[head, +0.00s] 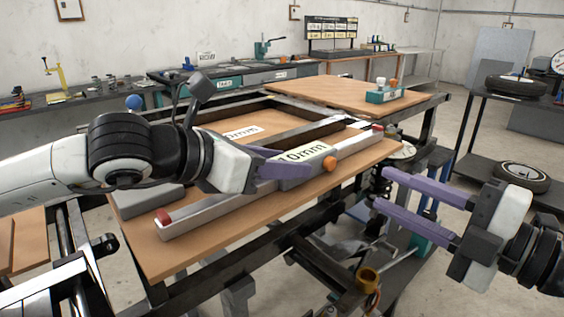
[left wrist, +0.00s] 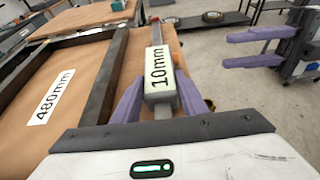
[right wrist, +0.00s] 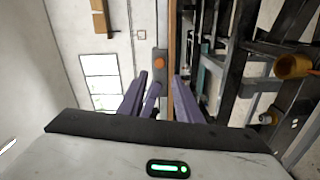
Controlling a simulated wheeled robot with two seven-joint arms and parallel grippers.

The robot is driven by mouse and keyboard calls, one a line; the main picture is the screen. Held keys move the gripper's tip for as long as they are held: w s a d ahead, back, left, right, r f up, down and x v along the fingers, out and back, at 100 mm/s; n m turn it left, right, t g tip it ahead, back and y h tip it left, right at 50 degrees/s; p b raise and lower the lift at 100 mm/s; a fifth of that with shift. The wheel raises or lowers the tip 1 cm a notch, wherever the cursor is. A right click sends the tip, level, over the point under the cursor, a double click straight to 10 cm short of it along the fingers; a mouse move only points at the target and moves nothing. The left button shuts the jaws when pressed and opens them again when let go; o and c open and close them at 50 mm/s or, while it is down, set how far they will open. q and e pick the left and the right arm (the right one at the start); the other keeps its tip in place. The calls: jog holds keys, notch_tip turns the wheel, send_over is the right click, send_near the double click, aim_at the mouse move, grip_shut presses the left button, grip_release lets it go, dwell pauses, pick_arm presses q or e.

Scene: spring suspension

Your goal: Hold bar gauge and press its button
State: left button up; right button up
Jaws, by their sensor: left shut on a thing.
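The bar gauge (head: 215,211) is a long grey bar with red ends, a wider middle block labelled 10mm and an orange button (head: 330,163) on the block's side. My left gripper (head: 285,170) is shut on the middle block, with purple fingers on both sides of the bar gauge (left wrist: 162,70) in the left wrist view. Whether the bar touches the board below is unclear. My right gripper (head: 384,188) is open and empty, apart from the gauge and right of the button. In the right wrist view the button (right wrist: 159,52) shows beyond the fingers.
A dark rectangular frame (head: 228,111) lies on the wooden board (head: 190,256), beside a 480mm label (left wrist: 50,97). A teal box (head: 384,95) stands on the far board. A spring assembly and brass cup (head: 368,276) are below the right gripper. Shelves with wheels stand at right.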

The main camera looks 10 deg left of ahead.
jog(key=shift+w+d, duration=0.1)
jog(key=c, duration=0.7)
jog(key=n, duration=0.1)
jog(key=d+n+t+h, duration=0.1)
jog(key=shift+w+n, duration=0.3)
jog(key=shift+w, duration=0.05)
grip_shut()
jog(key=shift+s+d+f+n+y, duration=0.15)
jog(key=shift+s+d+n, duration=0.45)
jog(key=shift+n, duration=2.2)
jog(key=shift+s+d+n+y, duration=0.15)
jog(key=shift+s+n, duration=0.85)
jog(key=shift+n, duration=1.8)
jog(key=shift+s+d+f+n+y, duration=0.1)
jog(key=shift+s+d+n, duration=0.5)
jog(key=shift+n, duration=2.2)
jog(key=shift+s+a, duration=0.2)
